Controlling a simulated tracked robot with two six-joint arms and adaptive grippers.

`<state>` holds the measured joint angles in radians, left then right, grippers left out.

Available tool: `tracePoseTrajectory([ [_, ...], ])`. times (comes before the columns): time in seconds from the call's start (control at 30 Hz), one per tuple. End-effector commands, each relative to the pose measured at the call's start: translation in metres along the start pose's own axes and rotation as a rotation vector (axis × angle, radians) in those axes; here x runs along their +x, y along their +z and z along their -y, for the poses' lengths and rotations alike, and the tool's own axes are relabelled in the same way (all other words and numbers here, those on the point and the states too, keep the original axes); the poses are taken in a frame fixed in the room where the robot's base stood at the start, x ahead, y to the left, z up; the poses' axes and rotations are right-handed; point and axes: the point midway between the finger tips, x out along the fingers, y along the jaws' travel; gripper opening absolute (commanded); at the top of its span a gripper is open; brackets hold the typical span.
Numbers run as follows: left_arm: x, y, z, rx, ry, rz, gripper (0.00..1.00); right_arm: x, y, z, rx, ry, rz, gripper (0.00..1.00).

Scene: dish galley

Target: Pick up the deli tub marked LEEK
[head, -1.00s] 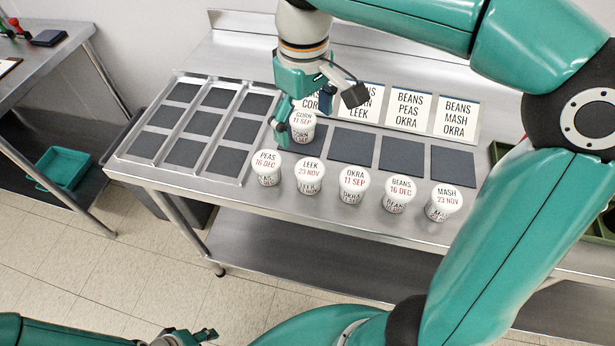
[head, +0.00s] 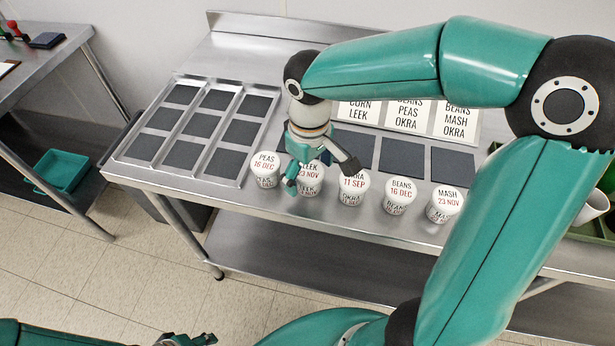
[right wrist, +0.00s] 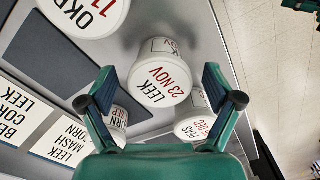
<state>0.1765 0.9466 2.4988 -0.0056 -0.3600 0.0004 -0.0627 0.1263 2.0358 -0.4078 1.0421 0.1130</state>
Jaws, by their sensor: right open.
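The white deli tub marked LEEK, 23 NOV (head: 311,190), stands upright in the front row on the steel table, partly hidden by my right gripper (head: 320,176) in the head view. In the right wrist view the LEEK tub (right wrist: 160,82) shows its lid between and beyond the two open fingers (right wrist: 158,98). The right gripper is open and empty; I cannot tell whether a finger touches the tub. My left gripper (head: 190,340) shows only partly at the bottom edge of the head view, away from the table; its jaws are unclear.
The PEAS tub (head: 266,166) stands close left of LEEK, and the OKRA tub (head: 352,186) close right. BEANS (head: 401,192) and MASH (head: 445,202) tubs stand further right. The CORN tub (right wrist: 119,120) shows in the wrist view. A divided tray (head: 243,150) lies left; label cards (head: 408,112) stand behind.

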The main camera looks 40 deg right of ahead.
Motion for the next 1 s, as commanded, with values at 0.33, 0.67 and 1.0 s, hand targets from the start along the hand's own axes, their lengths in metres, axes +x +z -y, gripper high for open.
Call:
tracePoseTrajectory([
  [0.33,0.0001,0.0,0.0,0.0,0.0,0.0,0.4,0.0019,-0.0003,-0.0002,0.001,0.0,-0.002,0.75],
  [0.67,0.0,0.0,0.0,0.0,0.0,0.0,0.4,0.0017,-0.0002,-0.0002,0.001,0.0,-0.002,0.22],
  [1.0,-0.0003,0.0,-0.0001,0.0,0.0,0.0,0.4,-0.0014,-0.0005,-0.0001,0.001,0.0,-0.003,0.22],
])
